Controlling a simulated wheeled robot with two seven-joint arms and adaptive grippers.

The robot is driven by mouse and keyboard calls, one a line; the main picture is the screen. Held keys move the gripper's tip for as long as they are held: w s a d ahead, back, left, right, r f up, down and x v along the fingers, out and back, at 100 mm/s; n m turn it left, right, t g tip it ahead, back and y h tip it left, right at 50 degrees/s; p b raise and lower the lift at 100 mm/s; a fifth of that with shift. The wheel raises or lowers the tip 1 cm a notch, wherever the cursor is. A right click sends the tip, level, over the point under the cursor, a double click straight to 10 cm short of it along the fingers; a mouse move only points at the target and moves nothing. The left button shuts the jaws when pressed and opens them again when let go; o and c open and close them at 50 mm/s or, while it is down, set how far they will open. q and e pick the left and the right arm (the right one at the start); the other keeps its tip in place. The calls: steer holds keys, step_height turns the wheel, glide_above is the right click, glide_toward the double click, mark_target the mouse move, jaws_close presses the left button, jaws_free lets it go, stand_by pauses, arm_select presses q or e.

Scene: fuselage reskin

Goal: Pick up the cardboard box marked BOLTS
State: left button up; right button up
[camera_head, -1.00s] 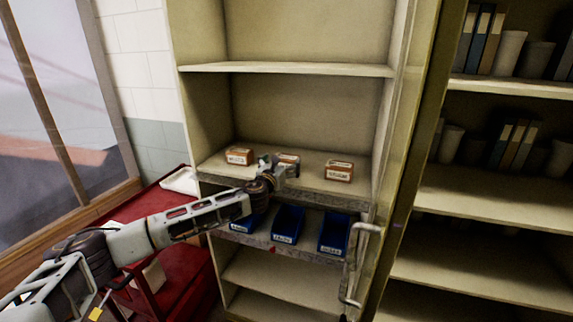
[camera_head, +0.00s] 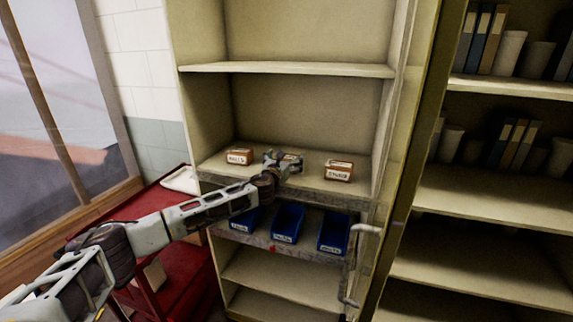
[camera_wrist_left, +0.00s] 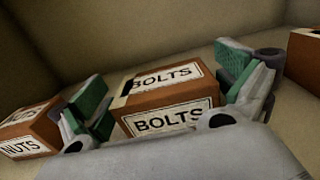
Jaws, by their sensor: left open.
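The cardboard box marked BOLTS (camera_wrist_left: 165,98) sits on the cabinet shelf, its labels on the top and front readable in the left wrist view. In the head view the box (camera_head: 291,157) is the middle one of three and is mostly hidden by my left gripper (camera_head: 283,161). My left gripper (camera_wrist_left: 163,90) is open, with one green-padded finger at each side of the box. The left finger looks close to the box's side; I cannot tell whether either finger touches it. My right gripper is not in view.
A box marked NUTS (camera_wrist_left: 30,130) stands to the left, and another box (camera_head: 339,170) to the right. Blue bins (camera_head: 287,223) sit on the shelf below. The upper shelf (camera_head: 290,69) is empty. A red cart (camera_head: 185,262) stands at the left.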

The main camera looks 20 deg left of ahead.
mark_target(286, 157)
arm_select(q)
steer(key=shift+c, duration=0.4)
steer(key=shift+r, duration=0.1)
steer(key=c, duration=1.2)
steer(key=shift+o, duration=0.2)
steer(key=shift+r, duration=0.15)
steer(key=shift+r, duration=4.85)
